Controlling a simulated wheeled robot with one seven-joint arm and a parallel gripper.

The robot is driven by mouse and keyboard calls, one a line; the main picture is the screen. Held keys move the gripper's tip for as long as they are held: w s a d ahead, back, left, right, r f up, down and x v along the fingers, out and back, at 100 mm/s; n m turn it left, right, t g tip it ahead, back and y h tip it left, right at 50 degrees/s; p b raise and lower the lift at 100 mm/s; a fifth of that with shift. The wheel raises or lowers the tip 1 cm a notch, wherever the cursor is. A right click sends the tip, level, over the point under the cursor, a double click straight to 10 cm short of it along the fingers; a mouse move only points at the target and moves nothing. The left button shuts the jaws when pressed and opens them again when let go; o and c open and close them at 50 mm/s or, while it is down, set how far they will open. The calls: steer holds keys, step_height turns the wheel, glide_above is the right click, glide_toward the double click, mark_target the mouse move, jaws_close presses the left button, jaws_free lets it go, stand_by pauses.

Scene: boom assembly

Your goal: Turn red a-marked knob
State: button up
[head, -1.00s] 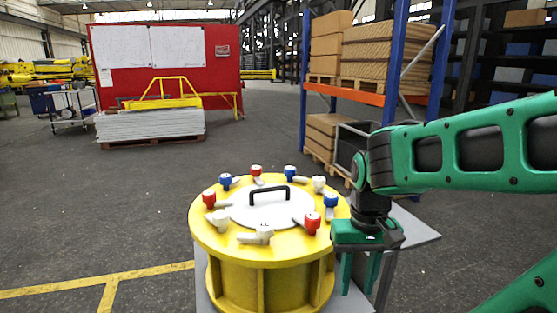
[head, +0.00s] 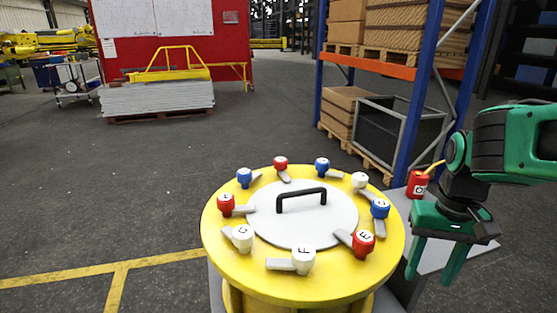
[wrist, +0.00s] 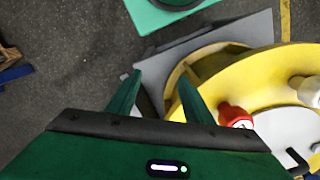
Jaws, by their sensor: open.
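A yellow drum (head: 300,285) has a ring of red, white and blue knobs with grey levers on its top. The red knobs are at the back (head: 281,163), at the left (head: 226,204) and at the front right (head: 362,243). The front right one reads E; I cannot make out an A on the other two. My gripper (head: 432,276) is open and empty, pointing down to the right of the drum, apart from every knob. In the wrist view, my gripper (wrist: 160,82) has its fingers beside the drum's edge, with a red knob (wrist: 235,115) to their right.
A black handle (head: 302,195) stands on the drum's grey lid (head: 335,220). A red canister (head: 418,184) is behind my gripper on a grey platform (head: 400,200). A blue rack (head: 400,150) with boxes stands behind. The floor left of the drum is clear.

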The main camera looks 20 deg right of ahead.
steer(key=shift+o, duration=0.2)
steer(key=w+d+r, duration=0.2)
steer(key=w+r, duration=0.2)
steer(key=w, duration=0.1)
steer(key=shift+w+r+m, duration=0.2)
steer(key=shift+w+m, duration=0.1)
steer(key=shift+w, duration=0.05)
step_height(320, 180, up, 9)
steer(key=m, duration=0.3)
glide_above(280, 159)
step_height(280, 159, down, 11)
steer(key=shift+r, duration=0.15)
